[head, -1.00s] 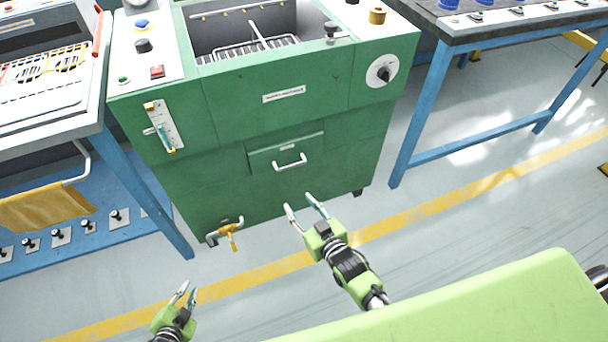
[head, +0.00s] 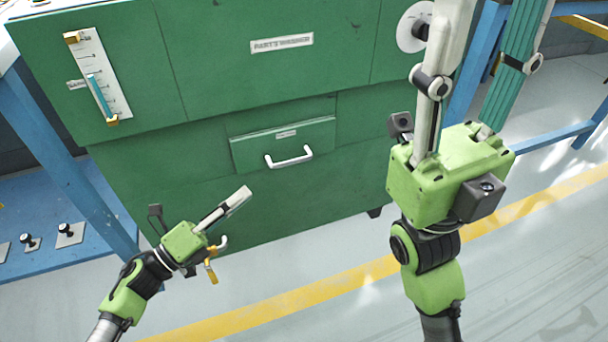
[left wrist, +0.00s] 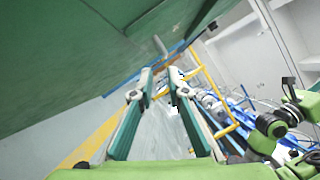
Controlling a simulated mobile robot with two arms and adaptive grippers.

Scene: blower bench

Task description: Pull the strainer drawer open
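The strainer drawer (head: 300,137) is a small green front with a label and a white bar handle (head: 289,159), in the middle of the green washer cabinet in the head view. It looks shut. My left gripper (head: 238,197) is below and left of the handle, empty and apart from it, pointing up to the right. Its fingers are spread in the left wrist view (left wrist: 162,73). My right gripper (head: 488,40) is large and close to the head camera, right of the drawer, fingers wide apart and empty; its tips leave the top of the frame.
The green washer cabinet (head: 185,190) carries a level gauge (head: 100,78) at left and a knob dial (head: 413,30) at right. A yellow-handled tap (head: 211,272) is behind my left gripper. Blue bench legs (head: 85,165) stand beside the cabinet. The floor in front is clear.

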